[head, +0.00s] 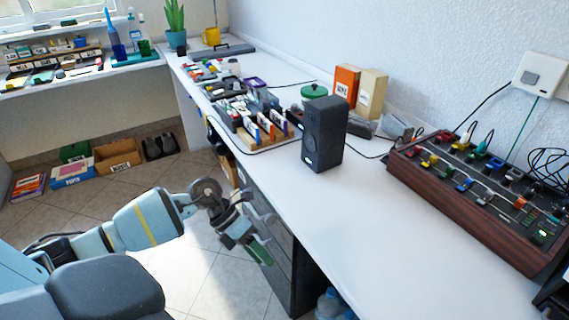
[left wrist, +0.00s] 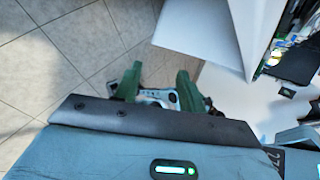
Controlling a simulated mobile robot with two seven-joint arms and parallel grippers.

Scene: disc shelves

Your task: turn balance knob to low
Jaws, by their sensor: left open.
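A wood-sided mixer panel (head: 480,195) with rows of coloured knobs and sliders sits at the right of the white desk in the head view. I cannot tell which control is the balance knob, as the labels are too small to read. A black speaker (head: 323,133) stands upright to its left. My left gripper (head: 262,232) is open and empty beside the desk's front edge, well away from the mixer. In the left wrist view its green fingers (left wrist: 160,86) are spread apart. My right gripper is not in view.
The white desk (head: 400,260) is clear in front of the speaker and mixer. A rack of small discs or cases (head: 265,135) and two boxes (head: 370,92) stand farther back. A wall switch (head: 540,78) and cables are behind the mixer. Drawers lie below the desk.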

